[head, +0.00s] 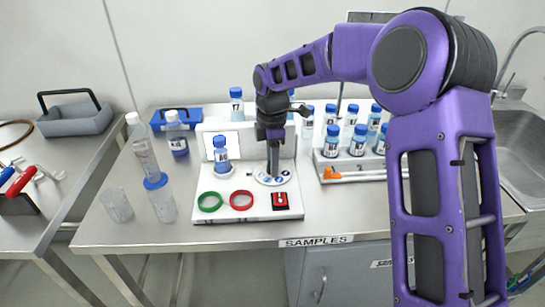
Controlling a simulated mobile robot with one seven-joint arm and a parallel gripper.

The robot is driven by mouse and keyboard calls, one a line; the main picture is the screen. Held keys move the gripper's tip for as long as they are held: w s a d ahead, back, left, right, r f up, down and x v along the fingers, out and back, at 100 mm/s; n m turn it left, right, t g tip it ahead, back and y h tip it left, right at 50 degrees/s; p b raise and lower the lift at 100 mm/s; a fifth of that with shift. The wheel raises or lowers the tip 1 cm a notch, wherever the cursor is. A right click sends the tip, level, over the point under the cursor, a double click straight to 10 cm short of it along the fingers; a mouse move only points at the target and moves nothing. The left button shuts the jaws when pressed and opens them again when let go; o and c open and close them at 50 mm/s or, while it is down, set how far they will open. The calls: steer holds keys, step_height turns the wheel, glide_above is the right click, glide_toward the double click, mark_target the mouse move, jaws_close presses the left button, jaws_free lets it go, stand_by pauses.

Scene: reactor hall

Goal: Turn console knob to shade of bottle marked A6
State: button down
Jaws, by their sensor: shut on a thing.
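The white console (232,213) stands on the steel bench, with a round dial (262,180) carrying coloured spots on its top. My gripper (273,172) points straight down at the middle of the dial and is shut on the knob there. My fingers mostly hide the knob, so its pointing direction cannot be told. A blue-capped bottle (221,156) stands on the console's left, before a lit white panel (207,142). Several similar labelled bottles (358,140) stand in a rack (345,170) to the right. The labels are too small to read, so I cannot tell which is A6.
A green ring (209,201), a red ring (241,200) and a red-and-black switch (280,200) lie in front of the dial. Clear bottles (160,197) and a beaker (117,204) stand left of the console. A sink (522,150) is at far right. The bench front is clear.

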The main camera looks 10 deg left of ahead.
steer(key=m+p, duration=0.1)
steer(key=m, duration=0.4)
steer(key=shift+r+m+p, duration=0.1)
steer(key=shift+m+p, duration=0.2)
steer(key=m+p, duration=0.1)
steer(key=m, duration=1)
steer(key=shift+m, duration=0.4)
steer(key=m+p, duration=0.1)
steer(key=m, duration=0.4)
steer(key=shift+m, duration=0.3)
steer(key=c, duration=0.5)
jaws_free()
